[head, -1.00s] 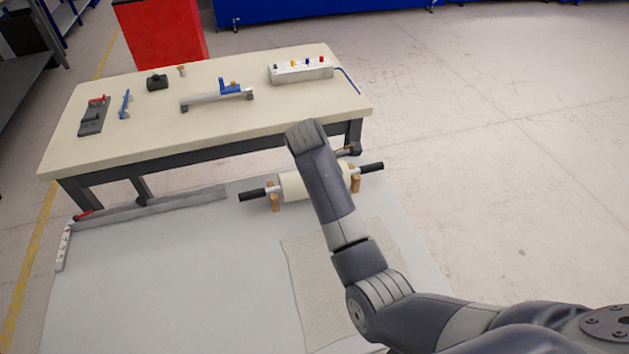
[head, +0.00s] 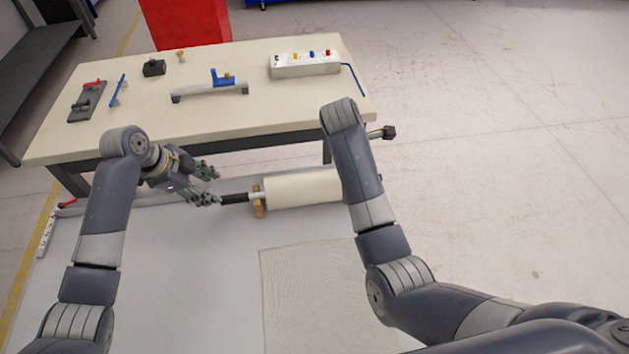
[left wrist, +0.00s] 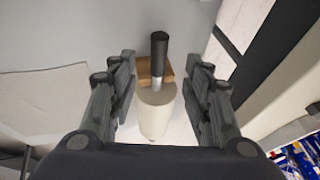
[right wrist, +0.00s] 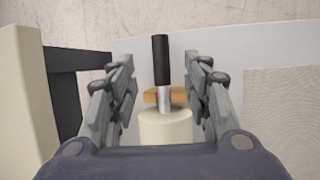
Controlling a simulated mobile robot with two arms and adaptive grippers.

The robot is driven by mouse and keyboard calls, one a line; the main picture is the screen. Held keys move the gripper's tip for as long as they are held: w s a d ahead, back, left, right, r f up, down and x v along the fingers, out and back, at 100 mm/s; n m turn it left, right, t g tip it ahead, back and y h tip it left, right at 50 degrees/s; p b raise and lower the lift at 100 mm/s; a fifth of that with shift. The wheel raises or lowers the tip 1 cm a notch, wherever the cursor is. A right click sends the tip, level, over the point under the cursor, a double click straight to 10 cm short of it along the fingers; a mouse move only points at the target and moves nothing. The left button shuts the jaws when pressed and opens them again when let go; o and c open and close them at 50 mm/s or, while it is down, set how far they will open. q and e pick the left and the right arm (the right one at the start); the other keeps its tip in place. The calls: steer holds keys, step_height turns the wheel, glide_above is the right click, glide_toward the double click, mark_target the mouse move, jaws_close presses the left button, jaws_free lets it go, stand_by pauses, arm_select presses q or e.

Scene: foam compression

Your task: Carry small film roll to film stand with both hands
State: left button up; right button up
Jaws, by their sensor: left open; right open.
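The small film roll is a cream cylinder (head: 300,189) with black end handles, lying low beside the table on wooden supports (head: 258,208). Its left handle (head: 235,198) shows in the head view; my right arm hides most of its right end. My left gripper (head: 210,184) is open near the left handle's tip. In the left wrist view, a handle (left wrist: 159,50) lines up between the open fingers (left wrist: 162,80). In the right wrist view, the other handle (right wrist: 161,60) lines up between my open right fingers (right wrist: 163,80). Neither gripper grips it. I cannot identify a separate film stand.
The cream table (head: 140,125) stands behind the roll, its edge close to my left gripper. It carries a switch box (head: 305,65), a bar with a blue clamp (head: 210,90) and small tools. A textured sheet (head: 315,295) lies on the grey mat in front.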

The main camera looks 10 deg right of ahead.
mark_target(228, 197)
arm_select(q)
steer(key=x, duration=1)
steer(key=shift+d+f, duration=0.1)
steer(key=shift+f, duration=0.1)
arm_select(e)
steer(key=x, duration=1)
steer(key=shift+a+f, duration=0.1)
steer(key=shift+f, duration=0.1)
arm_select(q)
jaws_close()
arm_select(e)
jaws_close()
arm_select(q)
steer(key=shift+w+r, duration=0.1)
steer(key=shift+r, duration=0.05)
arm_select(e)
steer(key=shift+w+r, duration=0.1)
steer(key=shift+r, duration=0.1)
